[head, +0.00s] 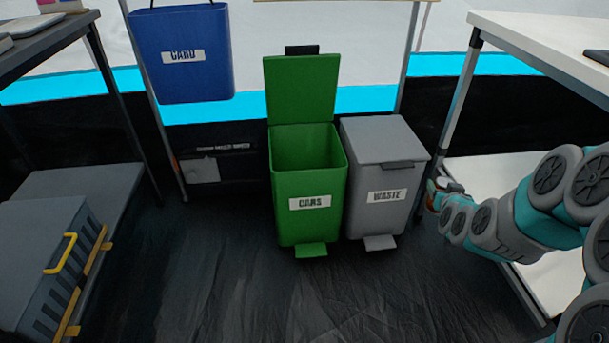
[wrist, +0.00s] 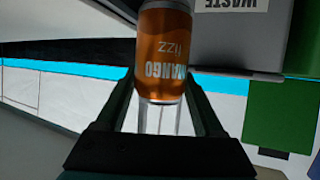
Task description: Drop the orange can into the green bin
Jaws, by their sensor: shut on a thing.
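The orange can (wrist: 164,50), printed "MANGO fizz", is held between the two fingers of my gripper (wrist: 163,85) in the wrist view, where its label reads upside down. In the head view my gripper (head: 434,192) is at the right, beside the white table's leg, and the can is hardly visible there. The green bin (head: 310,208), labelled "CANS", stands on the floor in the middle with its lid raised and its top open. My gripper is to the right of it, with the grey bin between. The green bin also shows at the wrist view's right edge (wrist: 268,118).
A grey bin (head: 385,178) labelled "WASTE", lid closed, stands right of the green bin. A blue bin (head: 182,55) labelled "CARD" hangs at back left. A white table (head: 545,35) is at right, a grey toolbox (head: 45,265) at left. The floor in front is clear.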

